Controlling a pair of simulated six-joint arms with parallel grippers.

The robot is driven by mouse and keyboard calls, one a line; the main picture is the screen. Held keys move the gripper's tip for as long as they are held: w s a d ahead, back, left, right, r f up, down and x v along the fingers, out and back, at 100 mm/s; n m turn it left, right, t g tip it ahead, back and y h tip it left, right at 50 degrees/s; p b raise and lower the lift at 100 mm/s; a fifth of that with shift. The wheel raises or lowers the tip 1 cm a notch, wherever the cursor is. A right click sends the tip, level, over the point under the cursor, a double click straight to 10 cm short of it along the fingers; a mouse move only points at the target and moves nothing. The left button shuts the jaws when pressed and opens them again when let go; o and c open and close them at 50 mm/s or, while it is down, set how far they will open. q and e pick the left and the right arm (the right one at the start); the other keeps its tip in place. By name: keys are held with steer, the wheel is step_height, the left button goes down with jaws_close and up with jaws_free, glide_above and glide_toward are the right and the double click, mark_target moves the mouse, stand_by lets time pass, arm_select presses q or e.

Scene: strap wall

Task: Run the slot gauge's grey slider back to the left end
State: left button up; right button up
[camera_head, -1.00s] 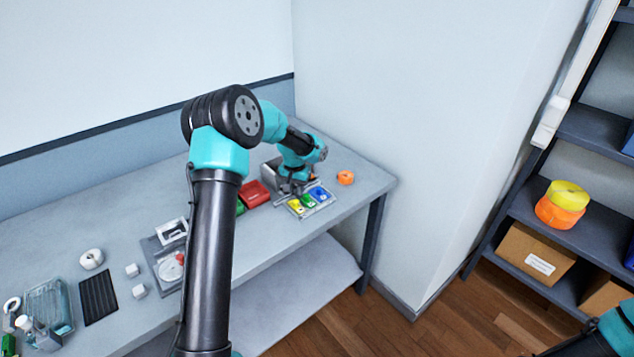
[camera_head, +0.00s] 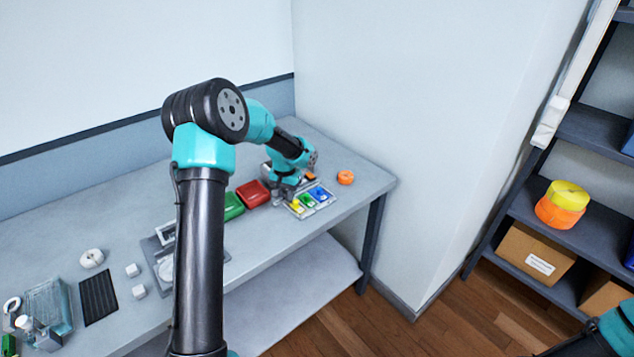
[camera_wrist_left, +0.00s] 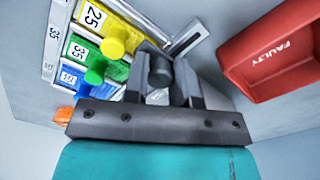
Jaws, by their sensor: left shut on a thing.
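The slot gauge (camera_wrist_left: 188,40) shows in the left wrist view as a light grey bar with a dark slot. A dark grey round knob (camera_wrist_left: 160,68), which looks like the slider's, stands between the fingers of my left gripper (camera_wrist_left: 166,84). The gripper is shut on it. In the head view my left gripper (camera_head: 283,191) is low over the bench, just left of the tray of coloured blocks. There the arm and gripper hide most of the gauge, and the slider cannot be made out. My right gripper is out of view.
A tray (camera_wrist_left: 50,50) holds yellow, green and blue knobbed blocks close beside the gripper. A red bin (camera_head: 252,194) marked FAULTY and a green bin (camera_head: 233,207) stand to the left. An orange roll (camera_head: 345,177) lies to the right on the bench (camera_head: 270,240).

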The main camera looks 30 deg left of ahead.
mark_target(278, 204)
arm_select(q)
steer(key=shift+s+a, duration=0.35)
steer(key=shift+s, duration=0.55)
steer(key=shift+s+a, duration=0.35)
steer(key=shift+s, duration=0.55)
steer(key=o, duration=0.6)
steer(key=shift+s, duration=0.1)
steer(key=shift+c, duration=0.2)
steer(key=shift+r, duration=0.1)
steer(key=shift+r, duration=2.9)
